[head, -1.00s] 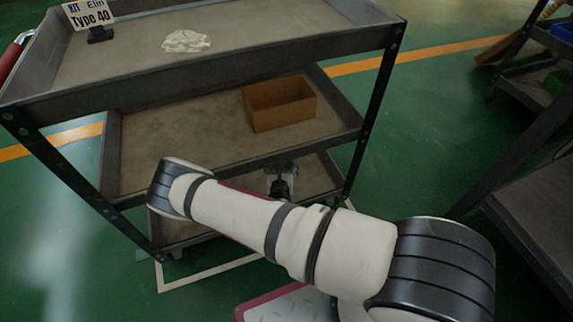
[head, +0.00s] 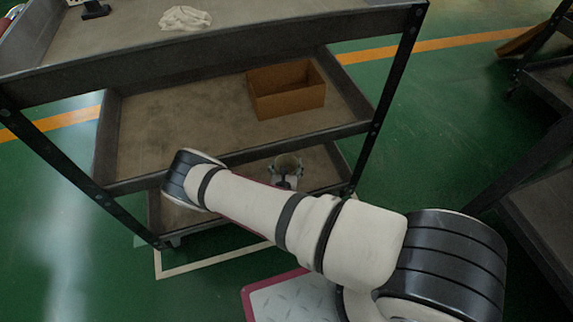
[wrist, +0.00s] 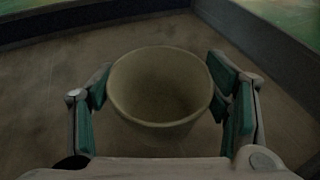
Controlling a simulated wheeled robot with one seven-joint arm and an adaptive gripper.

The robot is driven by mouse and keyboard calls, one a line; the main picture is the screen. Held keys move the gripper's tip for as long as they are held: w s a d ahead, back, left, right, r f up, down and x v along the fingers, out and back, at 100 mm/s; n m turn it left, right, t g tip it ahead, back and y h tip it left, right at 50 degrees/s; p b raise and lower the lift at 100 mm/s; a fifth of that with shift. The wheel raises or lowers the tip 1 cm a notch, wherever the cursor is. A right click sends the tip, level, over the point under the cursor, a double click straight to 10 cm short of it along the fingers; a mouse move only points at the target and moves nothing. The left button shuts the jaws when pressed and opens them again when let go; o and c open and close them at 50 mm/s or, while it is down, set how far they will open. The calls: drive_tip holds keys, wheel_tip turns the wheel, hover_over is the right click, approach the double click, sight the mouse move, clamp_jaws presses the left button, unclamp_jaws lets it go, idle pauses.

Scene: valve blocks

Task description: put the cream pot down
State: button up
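The cream pot (wrist: 160,88) is a round, open, empty pot, upright in the middle of the wrist view. It also shows in the head view (head: 287,166), at the cart's lowest shelf (head: 225,205), below the middle shelf's front edge. My gripper (wrist: 160,92) has a green-padded finger on each side of the pot, and both pads appear to be against its wall. In the head view my gripper (head: 286,180) is partly hidden by my arm. The pot's base is hidden, so I cannot tell whether it touches the shelf.
The middle shelf (head: 185,130) is above and holds an open brown box (head: 287,102). A crumpled pale cloth (head: 185,18) lies on the top shelf. Raised shelf edges (wrist: 70,18) run behind and right of the pot. Another dark cart (head: 545,205) stands at the right.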

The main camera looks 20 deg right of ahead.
drive_tip(key=shift+o, duration=1)
drive_tip(key=shift+s+r, duration=0.2)
drive_tip(key=shift+r, duration=0.05)
drive_tip(key=p+v, duration=0.4)
drive_tip(key=v, duration=0.7)
drive_tip(key=shift+s+a, duration=0.2)
drive_tip(key=shift+s, duration=0.05)
drive_tip(key=shift+r, duration=0.1)
